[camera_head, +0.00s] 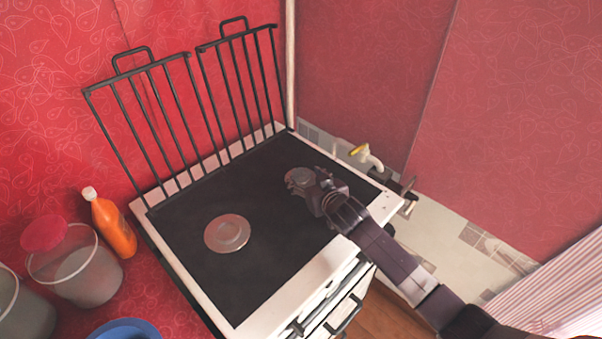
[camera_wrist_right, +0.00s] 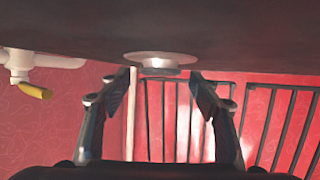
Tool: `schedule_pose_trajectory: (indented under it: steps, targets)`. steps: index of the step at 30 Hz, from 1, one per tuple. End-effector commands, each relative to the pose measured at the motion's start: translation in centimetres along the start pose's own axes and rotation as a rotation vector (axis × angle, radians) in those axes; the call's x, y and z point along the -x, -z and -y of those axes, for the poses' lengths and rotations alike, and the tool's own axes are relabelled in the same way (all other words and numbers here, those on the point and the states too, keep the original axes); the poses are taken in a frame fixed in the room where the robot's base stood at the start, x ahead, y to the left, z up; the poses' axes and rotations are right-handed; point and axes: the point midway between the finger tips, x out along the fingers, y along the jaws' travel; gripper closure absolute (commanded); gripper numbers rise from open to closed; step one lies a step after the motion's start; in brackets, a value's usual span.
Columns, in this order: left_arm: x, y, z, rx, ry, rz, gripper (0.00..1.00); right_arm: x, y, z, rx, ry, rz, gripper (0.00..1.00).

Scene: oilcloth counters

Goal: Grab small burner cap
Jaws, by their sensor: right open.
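The small burner cap (camera_head: 298,175) is a round, greyish metal disc on the black stovetop (camera_head: 262,268), toward its back right. My right gripper (camera_head: 304,188) is low over the stovetop right at this cap and hides part of it. In the right wrist view the cap (camera_wrist_right: 160,59) sits just past and between the fingertips. The two fingers of the right gripper (camera_wrist_right: 160,82) are spread apart with nothing between them. I cannot tell whether they touch the cap. A larger round burner cap (camera_head: 228,233) lies toward the front left of the stovetop. My left gripper is not in view.
Two black grates (camera_head: 150,120) stand raised along the stove's back edge. An orange bottle (camera_head: 113,225) and a lidded container (camera_head: 80,270) stand on the red counter to the left. A tap with a yellow tip (camera_head: 366,156) is beyond the stove's right side.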

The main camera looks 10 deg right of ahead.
Motion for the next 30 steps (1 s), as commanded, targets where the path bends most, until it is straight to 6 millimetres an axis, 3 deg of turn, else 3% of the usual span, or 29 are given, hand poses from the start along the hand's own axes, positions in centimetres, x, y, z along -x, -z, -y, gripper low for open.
schedule_pose_trajectory:
  steps: [4,13,23,30]
  targets:
    - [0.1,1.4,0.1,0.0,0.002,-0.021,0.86,-1.2,-0.1,0.0,0.0,0.0,0.001,0.43]
    - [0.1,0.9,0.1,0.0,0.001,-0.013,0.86,-1.5,-0.1,0.0,0.0,0.0,0.001,0.43]
    - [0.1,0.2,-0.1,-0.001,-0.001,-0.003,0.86,-1.4,-0.1,0.0,0.0,0.0,0.001,0.79]
    - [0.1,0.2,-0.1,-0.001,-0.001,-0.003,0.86,-1.4,-0.1,0.0,0.0,0.0,0.0,0.79]
